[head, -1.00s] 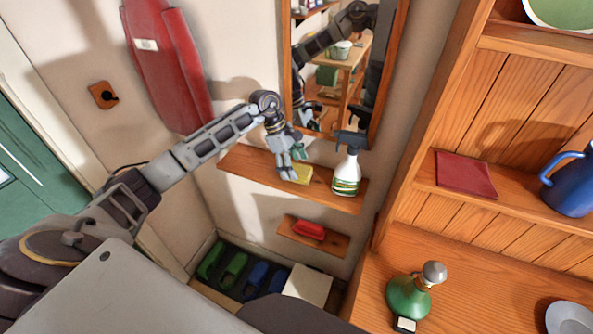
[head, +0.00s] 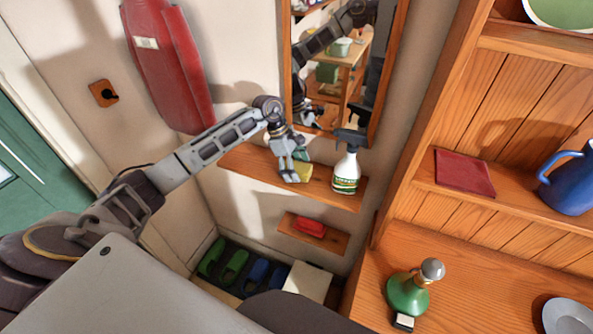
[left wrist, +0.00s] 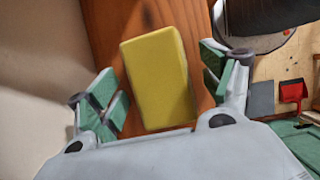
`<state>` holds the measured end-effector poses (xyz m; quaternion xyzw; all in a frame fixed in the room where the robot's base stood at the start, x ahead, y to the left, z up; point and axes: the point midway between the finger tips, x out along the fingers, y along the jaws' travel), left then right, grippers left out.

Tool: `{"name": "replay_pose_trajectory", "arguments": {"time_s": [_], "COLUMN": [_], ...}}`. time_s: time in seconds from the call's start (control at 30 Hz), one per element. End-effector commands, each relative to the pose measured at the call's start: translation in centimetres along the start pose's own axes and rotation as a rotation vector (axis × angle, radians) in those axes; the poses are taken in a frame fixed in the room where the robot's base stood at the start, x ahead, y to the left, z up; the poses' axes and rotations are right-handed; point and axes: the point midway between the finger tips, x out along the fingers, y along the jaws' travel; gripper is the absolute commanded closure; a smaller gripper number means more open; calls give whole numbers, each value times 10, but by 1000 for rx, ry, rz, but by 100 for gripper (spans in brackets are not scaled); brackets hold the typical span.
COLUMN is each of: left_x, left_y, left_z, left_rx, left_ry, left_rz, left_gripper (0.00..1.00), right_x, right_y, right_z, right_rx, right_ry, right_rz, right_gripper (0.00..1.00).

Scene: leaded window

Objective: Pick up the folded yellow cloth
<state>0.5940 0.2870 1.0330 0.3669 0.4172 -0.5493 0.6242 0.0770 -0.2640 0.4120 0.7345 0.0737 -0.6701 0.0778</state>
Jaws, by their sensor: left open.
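The folded yellow cloth (left wrist: 158,76) lies on the wooden wall shelf (head: 237,160); in the left wrist view it is a yellow block with rounded edges. In the head view the cloth (head: 303,172) is partly hidden behind my left gripper (head: 289,178). My left gripper is open, with its green finger pads (left wrist: 164,88) on either side of the cloth. Gaps show between the pads and the cloth, so nothing is gripped. My right gripper is not in view.
A spray bottle (head: 347,170) stands on the same shelf, just right of the cloth. A mirror (head: 333,75) hangs above. A smaller shelf below holds a red object (head: 310,228). A wooden dresser with a green bottle (head: 408,292) and a blue jug (head: 570,180) is at the right.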

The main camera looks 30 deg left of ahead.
Motion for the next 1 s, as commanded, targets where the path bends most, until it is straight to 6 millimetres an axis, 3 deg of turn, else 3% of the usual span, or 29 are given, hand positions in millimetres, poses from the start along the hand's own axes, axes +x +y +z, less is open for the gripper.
{"name": "replay_pose_trajectory", "arguments": {"time_s": [1.0], "left_x": [4], "left_y": [0], "left_z": [-2], "left_rx": [0], "left_ry": [0], "left_rz": [0], "left_gripper": [20], "right_x": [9], "right_y": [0], "right_z": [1], "right_rx": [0], "right_ry": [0], "right_rz": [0], "right_gripper": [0]}}
